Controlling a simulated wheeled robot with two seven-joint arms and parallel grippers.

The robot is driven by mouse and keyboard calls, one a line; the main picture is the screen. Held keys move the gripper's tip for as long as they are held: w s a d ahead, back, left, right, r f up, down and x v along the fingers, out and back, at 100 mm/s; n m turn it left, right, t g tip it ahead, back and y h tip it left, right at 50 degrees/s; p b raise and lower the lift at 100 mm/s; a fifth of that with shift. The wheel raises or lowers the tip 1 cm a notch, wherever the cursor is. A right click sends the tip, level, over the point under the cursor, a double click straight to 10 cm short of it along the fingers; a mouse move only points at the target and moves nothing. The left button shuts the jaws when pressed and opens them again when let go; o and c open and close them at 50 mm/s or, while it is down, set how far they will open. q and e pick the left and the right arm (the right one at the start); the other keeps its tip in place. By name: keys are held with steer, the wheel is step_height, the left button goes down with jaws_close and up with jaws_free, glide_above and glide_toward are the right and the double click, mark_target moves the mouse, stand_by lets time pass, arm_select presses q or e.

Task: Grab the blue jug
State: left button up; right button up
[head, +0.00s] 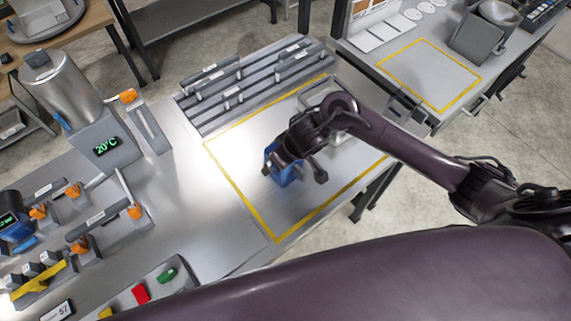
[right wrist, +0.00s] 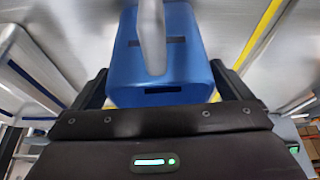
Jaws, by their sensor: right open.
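The blue jug (head: 283,177) stands inside the yellow-outlined area of the metal bench, partly hidden by my right gripper (head: 296,171) in the head view. In the right wrist view the blue jug (right wrist: 184,60) lies between the two dark fingers of my right gripper (right wrist: 160,75), one on each side. A pale grey upright bar, seemingly its handle, runs over the middle of it. The fingers are apart; I cannot tell whether either touches the jug. My left gripper is out of view.
A metal tray (head: 312,97) sits behind my right gripper. A slotted grey rack (head: 250,82) stands at the back of the bench. A steel dispenser (head: 62,85) reading 20°C and orange-handled taps are at the left. Bare bench lies left of the yellow outline.

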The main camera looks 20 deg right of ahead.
steer(key=shift+a+f, duration=0.1)
steer(key=shift+f, duration=0.15)
steer(key=shift+c, duration=0.6)
steer(key=c, duration=1)
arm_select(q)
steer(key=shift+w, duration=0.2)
